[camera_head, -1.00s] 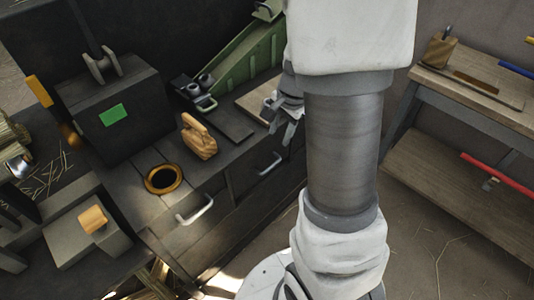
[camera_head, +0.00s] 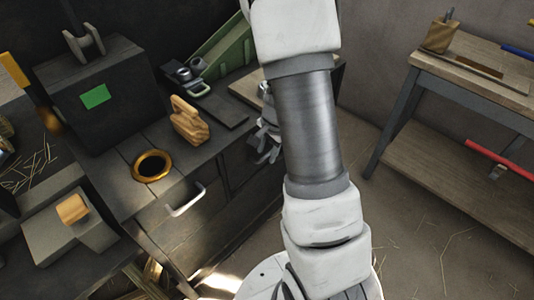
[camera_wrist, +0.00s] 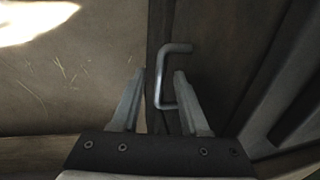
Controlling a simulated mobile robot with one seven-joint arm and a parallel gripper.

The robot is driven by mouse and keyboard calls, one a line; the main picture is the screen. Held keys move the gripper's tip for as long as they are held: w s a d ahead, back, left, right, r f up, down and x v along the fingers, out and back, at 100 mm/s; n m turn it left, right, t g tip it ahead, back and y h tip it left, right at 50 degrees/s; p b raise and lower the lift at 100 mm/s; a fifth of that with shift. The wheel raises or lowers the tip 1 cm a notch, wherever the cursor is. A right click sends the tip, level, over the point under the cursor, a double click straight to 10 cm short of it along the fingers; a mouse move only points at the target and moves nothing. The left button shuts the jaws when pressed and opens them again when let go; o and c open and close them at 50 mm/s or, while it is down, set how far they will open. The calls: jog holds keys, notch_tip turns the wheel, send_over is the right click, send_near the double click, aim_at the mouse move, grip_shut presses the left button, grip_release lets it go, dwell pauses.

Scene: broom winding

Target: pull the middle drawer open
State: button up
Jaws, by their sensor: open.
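The drawer bench shows a dark wooden front in the head view. One pale metal handle (camera_head: 186,200) is on its left drawer. My gripper (camera_head: 266,142) is at the front further right and hides the second handle there. In the wrist view, that metal bar handle (camera_wrist: 161,80) stands out from a dark front, between the two open fingers of my gripper (camera_wrist: 159,73). The handle runs roughly along the fingers' direction, and the right fingertip is close to it. I cannot tell whether either finger touches it. Which drawer is the middle one is not clear from these views.
On the bench top are a brass-rimmed hole (camera_head: 152,166), a wooden block (camera_head: 188,121) and a dark box with a green patch (camera_head: 96,97). A wooden table (camera_head: 475,85) stands at the right.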

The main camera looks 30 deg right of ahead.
jog(key=shift+c, duration=0.2)
grip_shut()
dwell(1.3)
